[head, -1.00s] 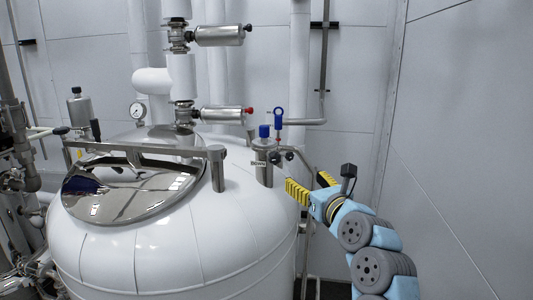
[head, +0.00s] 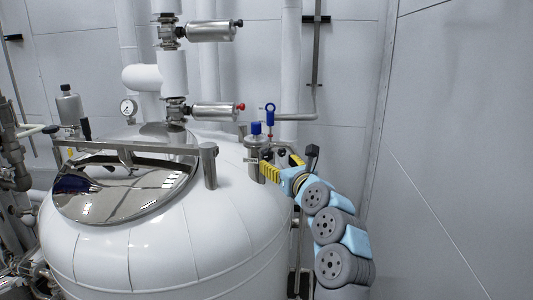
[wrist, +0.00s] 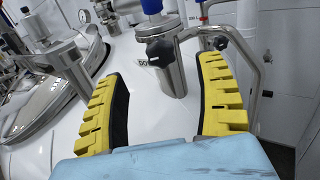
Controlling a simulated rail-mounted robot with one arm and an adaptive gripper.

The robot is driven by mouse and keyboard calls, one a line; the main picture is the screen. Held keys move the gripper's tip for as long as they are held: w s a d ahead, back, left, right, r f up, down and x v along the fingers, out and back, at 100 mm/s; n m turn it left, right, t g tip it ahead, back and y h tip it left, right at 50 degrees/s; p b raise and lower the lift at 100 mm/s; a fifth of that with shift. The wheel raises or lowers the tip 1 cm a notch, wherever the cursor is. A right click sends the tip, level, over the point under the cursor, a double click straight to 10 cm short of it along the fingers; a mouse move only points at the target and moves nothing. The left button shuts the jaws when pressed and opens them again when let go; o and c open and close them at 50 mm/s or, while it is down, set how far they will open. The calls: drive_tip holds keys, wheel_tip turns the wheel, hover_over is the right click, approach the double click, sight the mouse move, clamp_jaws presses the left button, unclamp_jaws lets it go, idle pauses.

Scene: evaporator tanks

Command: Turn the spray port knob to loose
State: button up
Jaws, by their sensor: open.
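The spray port is a steel cylinder with a blue cap (head: 256,128) at the tank's right shoulder. In the wrist view, the port (wrist: 172,75) has a black knob (wrist: 160,49) on its near side. A second black knob (wrist: 219,43) sits to its right by a bent steel pipe. Which one is the spray port knob is not certain. My gripper (head: 280,166) is open with yellow fingers, just right of the port. In the wrist view, the port and first knob show between the fingers of my gripper (wrist: 163,68), ahead of them. Nothing is held.
The white tank (head: 150,240) fills the lower left, with a shiny hatch lid (head: 125,190) and a steel post (head: 209,165). A blue-ringed fitting (head: 270,114) stands behind the port. The bent pipe (wrist: 245,60) runs close to the right finger. Room is free on the right.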

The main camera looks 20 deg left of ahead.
sight(267, 155)
drive_tip(key=shift+p+x, duration=0.3)
drive_tip(key=shift+x, duration=2.15)
drive_tip(key=shift+w+a+f, duration=0.1)
drive_tip(key=shift+w+a, duration=0.4)
drive_tip(key=shift+a, duration=0.25)
drive_tip(key=shift+x, duration=0.75)
drive_tip(key=shift+w, duration=0.1)
drive_tip(key=shift+d, duration=0.1)
drive_tip(key=c, duration=1.2)
